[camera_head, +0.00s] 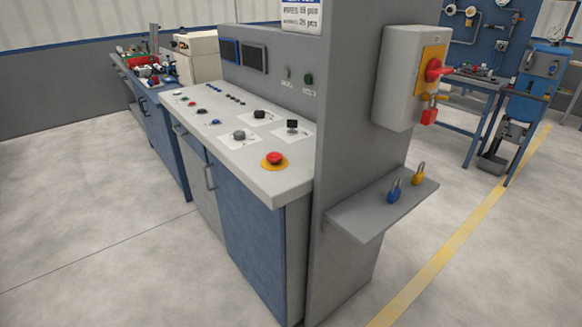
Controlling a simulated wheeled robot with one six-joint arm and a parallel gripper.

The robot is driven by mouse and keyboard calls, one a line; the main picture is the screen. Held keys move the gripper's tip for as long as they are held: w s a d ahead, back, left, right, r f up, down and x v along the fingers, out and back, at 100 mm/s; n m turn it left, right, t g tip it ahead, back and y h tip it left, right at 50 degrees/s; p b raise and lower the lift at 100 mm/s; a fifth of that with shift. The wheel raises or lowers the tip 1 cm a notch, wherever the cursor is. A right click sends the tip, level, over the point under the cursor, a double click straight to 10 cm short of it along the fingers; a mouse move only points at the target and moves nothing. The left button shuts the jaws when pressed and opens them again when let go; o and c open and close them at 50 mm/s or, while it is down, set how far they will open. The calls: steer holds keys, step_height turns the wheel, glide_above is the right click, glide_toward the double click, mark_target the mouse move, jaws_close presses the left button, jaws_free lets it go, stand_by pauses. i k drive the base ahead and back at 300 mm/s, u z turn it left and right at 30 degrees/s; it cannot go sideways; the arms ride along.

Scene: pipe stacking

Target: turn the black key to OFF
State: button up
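Several controls stand on the sloped top of the control desk (255,180). Near its back right is a small upright black part (292,124) on a white plate, which looks like the black key. A round black knob (260,114) sits on another white plate to its left, and a grey knob (239,135) is in front of that. The markings are too small to read, so I cannot tell which way the key points. My gripper is not in view, and nothing visible touches the controls.
A red emergency button (274,158) on a yellow base is at the desk's near right corner. A grey panel (345,150) rises beside it, with a switch box (398,80) and a shelf (375,210) holding blue and yellow padlocks. The floor in front is clear.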

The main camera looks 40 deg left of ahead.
mark_target(292, 124)
steer(key=z, duration=0.05)
steer(key=i, duration=5.75)
steer(key=u, duration=4.2)
steer(key=k, duration=0.45)
steer(key=u, duration=1.1)
